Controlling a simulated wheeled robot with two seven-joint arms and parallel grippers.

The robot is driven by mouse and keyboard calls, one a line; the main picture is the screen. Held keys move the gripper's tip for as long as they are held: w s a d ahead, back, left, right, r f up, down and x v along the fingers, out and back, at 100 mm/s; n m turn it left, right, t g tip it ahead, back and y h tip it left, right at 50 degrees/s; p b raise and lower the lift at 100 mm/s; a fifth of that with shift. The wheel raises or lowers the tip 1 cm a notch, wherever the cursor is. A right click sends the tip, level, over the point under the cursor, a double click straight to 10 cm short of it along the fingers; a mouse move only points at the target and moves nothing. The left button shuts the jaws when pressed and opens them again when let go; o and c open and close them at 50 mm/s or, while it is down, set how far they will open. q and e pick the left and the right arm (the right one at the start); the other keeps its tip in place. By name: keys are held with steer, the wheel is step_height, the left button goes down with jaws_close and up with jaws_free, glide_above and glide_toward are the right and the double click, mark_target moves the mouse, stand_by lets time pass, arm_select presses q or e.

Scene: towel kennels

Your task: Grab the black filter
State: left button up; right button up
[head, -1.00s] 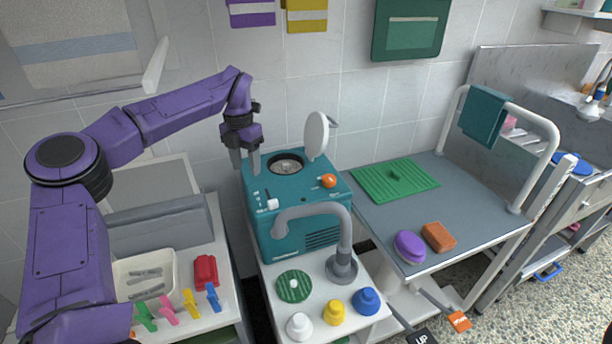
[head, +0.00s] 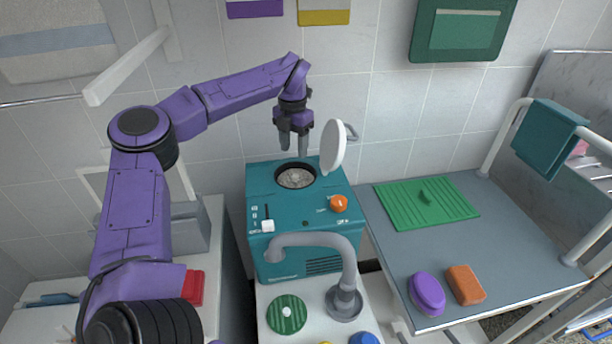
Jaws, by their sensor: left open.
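A teal machine (head: 285,215) stands in the middle of the head view. Its top has a round opening (head: 295,176) with a black rim and a grey, mottled inside. I cannot tell whether the black filter is this rim or part inside the opening; no other black filter shows. A round white lid (head: 333,147) stands upright at the opening's right side. My left gripper (head: 294,153) is open and empty, pointing down above the opening, apart from it, with the lid to its right. My right gripper is not in view.
An orange knob (head: 338,203) and a white slider knob (head: 268,226) sit on the machine. A grey curved pipe (head: 345,270) stands in front. A grey table (head: 400,250) at right holds a green mat (head: 425,203), a purple brush (head: 427,292) and an orange sponge (head: 466,284).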

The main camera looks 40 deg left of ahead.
mark_target(295, 175)
arm_select(q)
steer(key=s+f, duration=0.1)
steer(key=f, duration=0.2)
steer(key=shift+s, duration=0.4)
steer(key=f, duration=0.1)
steer(key=w+f, duration=0.1)
steer(key=f, duration=0.1)
steer(key=f+p, duration=0.1)
steer(key=f, duration=0.1)
steer(key=shift+w+d, duration=0.3)
steer(key=shift+d, duration=0.05)
steer(key=shift+f, duration=0.25)
steer(key=shift+s, duration=0.25)
jaws_close()
